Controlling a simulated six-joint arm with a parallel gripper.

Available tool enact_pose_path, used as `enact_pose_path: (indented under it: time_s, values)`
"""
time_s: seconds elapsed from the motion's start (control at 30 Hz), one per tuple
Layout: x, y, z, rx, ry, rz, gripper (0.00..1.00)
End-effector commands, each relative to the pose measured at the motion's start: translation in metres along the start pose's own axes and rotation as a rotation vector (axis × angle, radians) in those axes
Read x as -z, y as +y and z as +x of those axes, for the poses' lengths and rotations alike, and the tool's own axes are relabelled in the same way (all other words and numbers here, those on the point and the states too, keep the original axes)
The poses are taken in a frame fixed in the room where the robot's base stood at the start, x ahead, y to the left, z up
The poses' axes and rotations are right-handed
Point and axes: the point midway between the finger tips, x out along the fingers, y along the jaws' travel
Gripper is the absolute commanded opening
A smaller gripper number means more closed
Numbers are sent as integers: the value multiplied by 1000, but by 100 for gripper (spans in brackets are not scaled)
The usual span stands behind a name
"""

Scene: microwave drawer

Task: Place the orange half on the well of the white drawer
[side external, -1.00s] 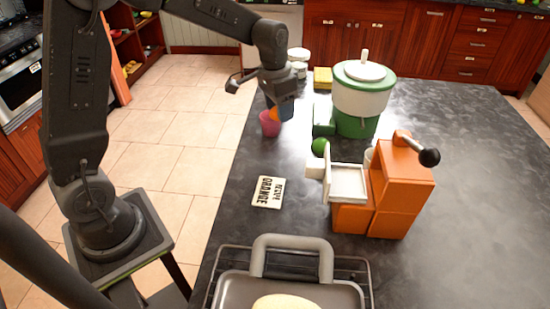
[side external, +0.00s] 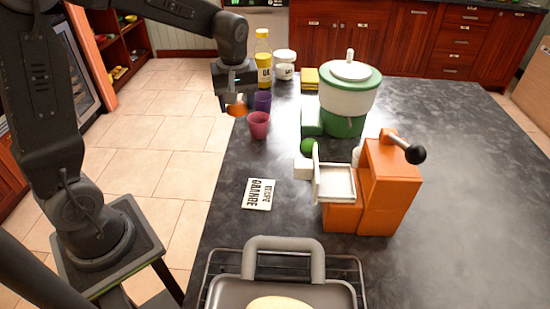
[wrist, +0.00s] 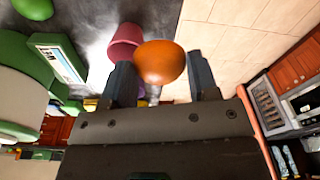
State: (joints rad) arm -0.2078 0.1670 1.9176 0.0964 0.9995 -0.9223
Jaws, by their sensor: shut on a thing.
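My gripper (side external: 238,104) is shut on the orange half (side external: 237,109), held in the air left of the pink cup, near the counter's left edge. The orange half (wrist: 160,62) also shows between the two fingers in the wrist view. The white drawer (side external: 336,183) sticks out to the left of the orange machine (side external: 388,185), and its shallow well looks empty. The gripper is well behind and to the left of the drawer.
A pink cup (side external: 258,125) and a purple cup (side external: 263,102) stand close to my gripper. A green and white dispenser (side external: 348,95) stands behind the drawer. A green ball (side external: 308,146) is beside the drawer. A recipe card (side external: 259,194) and a tray (side external: 230,289) lie nearer.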

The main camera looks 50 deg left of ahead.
Motion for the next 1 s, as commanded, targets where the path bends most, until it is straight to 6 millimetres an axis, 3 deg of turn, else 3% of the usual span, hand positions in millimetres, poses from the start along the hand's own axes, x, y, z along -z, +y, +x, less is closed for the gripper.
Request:
enact_pose_path:
  time_s: [0.23,0.67,0.77,1.0]
  values:
    - [2,-14,-4,23,16,-255,31]
    - [1,-15,-3,26,19,-293,31]
    - [-5,-8,2,27,18,-291,31]
    - [-39,32,28,29,18,-285,31]
